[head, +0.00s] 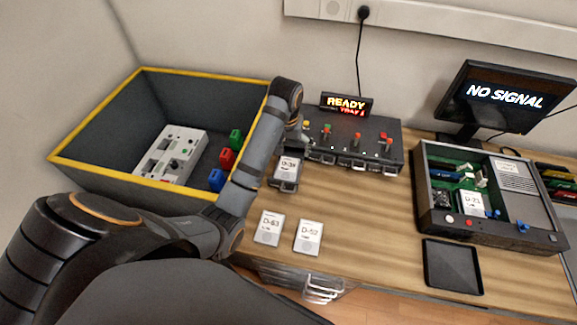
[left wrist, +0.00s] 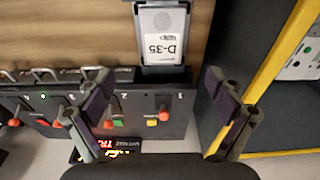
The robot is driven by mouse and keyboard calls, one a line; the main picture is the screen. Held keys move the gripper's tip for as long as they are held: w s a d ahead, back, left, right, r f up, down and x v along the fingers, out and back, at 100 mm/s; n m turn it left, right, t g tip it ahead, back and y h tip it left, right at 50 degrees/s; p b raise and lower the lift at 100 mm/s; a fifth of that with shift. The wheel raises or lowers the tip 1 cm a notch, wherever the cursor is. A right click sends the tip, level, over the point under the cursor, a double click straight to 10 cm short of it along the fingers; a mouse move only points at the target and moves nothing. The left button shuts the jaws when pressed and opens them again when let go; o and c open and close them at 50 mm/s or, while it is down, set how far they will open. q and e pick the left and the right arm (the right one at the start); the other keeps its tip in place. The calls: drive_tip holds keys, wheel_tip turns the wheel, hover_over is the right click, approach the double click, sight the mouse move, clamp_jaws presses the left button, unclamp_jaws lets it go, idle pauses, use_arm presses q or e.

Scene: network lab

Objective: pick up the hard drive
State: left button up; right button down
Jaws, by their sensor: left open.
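A hard drive labelled D-35 (head: 288,168) lies on a dark tray that sticks out from the front of the bay dock (head: 350,137). It also shows in the left wrist view (left wrist: 163,22), cut by the top edge. Two more drives, D-63 (head: 269,227) and D-52 (head: 308,237), lie flat on the bench. A drive labelled D-21 (head: 471,203) sits in the open chassis (head: 430,185). My left gripper (head: 299,130) is over the dock's left end. In the left wrist view its fingers (left wrist: 160,92) are open and empty, apart from D-35. My right gripper is not in view.
A yellow-rimmed grey bin (head: 100,172) at left holds a white panel (head: 170,155) and coloured blocks. A READY sign (head: 346,103) and a monitor (head: 505,95) stand behind. An empty black tray (head: 452,266) lies before the chassis. The bench between D-52 and the chassis is clear.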

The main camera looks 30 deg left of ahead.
sight(288, 168)
use_arm(q)
drive_tip(key=shift+s+f+b, duration=0.2)
drive_tip(key=shift+f+b, duration=0.35)
drive_tip(key=shift+f, duration=0.65)
drive_tip(key=shift+w+f+p, duration=0.2)
drive_tip(key=shift+f, duration=0.3)
drive_tip(key=shift+w+f+p, duration=0.2)
drive_tip(key=shift+f, duration=0.25)
drive_tip(key=shift+w+a+f, duration=0.1)
drive_tip(key=shift+w+f, duration=0.05)
drive_tip(key=shift+f, duration=0.05)
drive_tip(key=shift+s+f, duration=0.25)
drive_tip(key=shift+f, duration=0.25)
drive_tip(key=f, duration=0.3)
drive_tip(key=shift+a+f+p, duration=0.2)
drive_tip(key=shift+f+p, duration=0.15)
drive_tip(key=shift+f, duration=0.05)
drive_tip(key=shift+w+f, duration=0.15)
drive_tip(key=shift+f, duration=0.05)
drive_tip(key=shift+r, duration=0.1)
drive_tip(key=c, duration=1.2)
drive_tip(key=shift+c, duration=1)
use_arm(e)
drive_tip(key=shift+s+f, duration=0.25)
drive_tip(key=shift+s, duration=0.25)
use_arm(q)
drive_tip(key=shift+r, duration=0.1)
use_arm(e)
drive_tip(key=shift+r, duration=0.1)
